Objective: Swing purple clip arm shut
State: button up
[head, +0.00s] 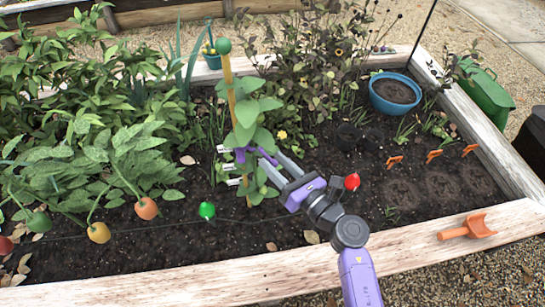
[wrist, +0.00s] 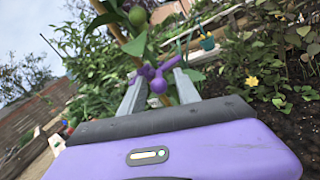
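The purple clip (head: 242,154) is on the yellow stake (head: 229,95), around a leafy plant stem. In the wrist view the clip (wrist: 157,76) shows as a forked purple piece with a rounded knob, and its arm looks spread rather than closed. My gripper (head: 269,157) reaches in from the lower right. In the wrist view its two grey fingers stand apart, one on each side of the clip's knob. I cannot tell whether either finger touches it. Leaves hide part of the clip and stem.
White tags (head: 223,149) stand just left of the stake. A green ball (head: 207,210) and a red ball (head: 352,182) are near the arm. A blue pot (head: 395,92) is at back right.

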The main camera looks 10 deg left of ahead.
aim_at(263, 149)
jog(key=shift+x, duration=1.3)
jog(key=shift+s, duration=0.1)
grip_shut()
jog(key=shift+d+n+g+y+b, duration=0.1)
jog(key=shift+n+g+y+b, duration=0.2)
jog(key=shift+g+b, duration=0.1)
jog(key=w+n+g+y+b, duration=0.1)
jog(key=n+g+b, duration=0.1)
jog(key=g+b, duration=0.2)
jog(key=n+g+y+b, duration=0.2)
jog(key=n+g+b, duration=0.1)
jog(key=b, duration=0.3)
jog(key=w+n+g+y+b, duration=0.1)
jog(key=n+g+b, duration=0.2)
jog(key=g+b, duration=0.1)
jog(key=shift+w+d+f+g+b, duration=0.2)
jog(key=shift+w+d+g+b, duration=0.2)
jog(key=shift+b, duration=0.2)
jog(key=shift+r+g+b, duration=0.25)
jog(key=shift+g+b, duration=0.05)
jog(key=shift+b, duration=0.1)
